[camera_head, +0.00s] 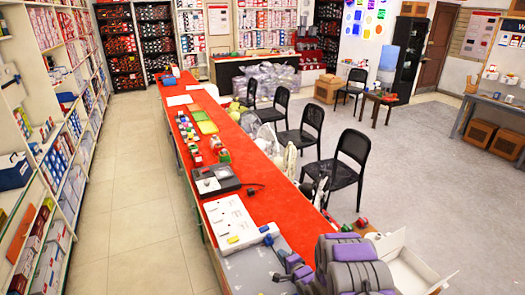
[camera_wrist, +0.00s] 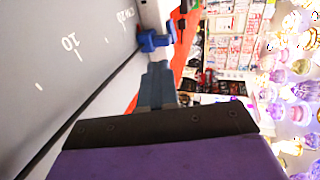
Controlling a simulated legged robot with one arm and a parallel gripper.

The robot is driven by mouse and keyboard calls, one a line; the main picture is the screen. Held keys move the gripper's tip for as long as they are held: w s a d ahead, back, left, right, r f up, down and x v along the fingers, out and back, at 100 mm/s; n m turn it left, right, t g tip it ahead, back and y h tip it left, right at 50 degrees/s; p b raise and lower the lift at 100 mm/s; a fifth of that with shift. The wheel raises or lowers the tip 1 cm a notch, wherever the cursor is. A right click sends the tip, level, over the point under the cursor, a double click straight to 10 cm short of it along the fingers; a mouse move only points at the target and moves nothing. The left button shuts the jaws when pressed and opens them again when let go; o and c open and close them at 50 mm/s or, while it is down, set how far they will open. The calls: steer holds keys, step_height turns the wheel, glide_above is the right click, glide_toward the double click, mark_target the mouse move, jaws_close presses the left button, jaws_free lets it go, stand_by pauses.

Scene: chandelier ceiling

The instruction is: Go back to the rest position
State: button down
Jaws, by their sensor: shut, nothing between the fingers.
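My gripper (camera_wrist: 157,72) shows in the wrist view as two blue-grey fingers lying together, shut and empty, ahead of a black and purple body. In the head view my gripper (camera_head: 282,254) is at the bottom, low over the near end of the red counter (camera_head: 236,148). It is beside the right edge of a grey board (camera_head: 246,272). The board (camera_wrist: 60,60) fills the left of the wrist view and bears white marks, with a "10" readable. A blue piece (camera_wrist: 152,40) sits at the board's edge just beyond my fingertips. I cannot tell whether they touch.
A white panel (camera_head: 230,220), a black device (camera_head: 213,180) and small colored items lie along the counter. Black chairs (camera_head: 348,160) stand to its right. An open white box (camera_head: 412,268) is at the bottom right. A clear tiled aisle (camera_head: 135,190) runs left, beside stocked shelves (camera_head: 62,130).

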steer(key=shift+w+d+r, duration=0.2)
steer(key=shift+d+r, duration=0.05)
steer(key=shift+r, duration=0.1)
steer(key=s+d+r+n+g+h+b, duration=0.25)
steer(key=d+r+n+h, duration=0.2)
steer(key=d+r, duration=0.35)
steer(key=s+d+r+n+g+h+b, duration=0.25)
steer(key=s+r+g, duration=0.25)
steer(key=s+r, duration=0.7)
steer(key=s+a+r+n+g+b, duration=0.1)
steer(key=s+a+r+n+g, duration=0.2)
steer(key=s, duration=1.6)
steer(key=s+a+r+n+g+y+b, duration=0.1)
steer(key=s+a+r+n+g, duration=0.2)
steer(key=s, duration=1.6)
steer(key=shift+a+g, duration=0.75)
steer(key=shift+a, duration=0.25)
steer(key=shift+a, duration=0.15)
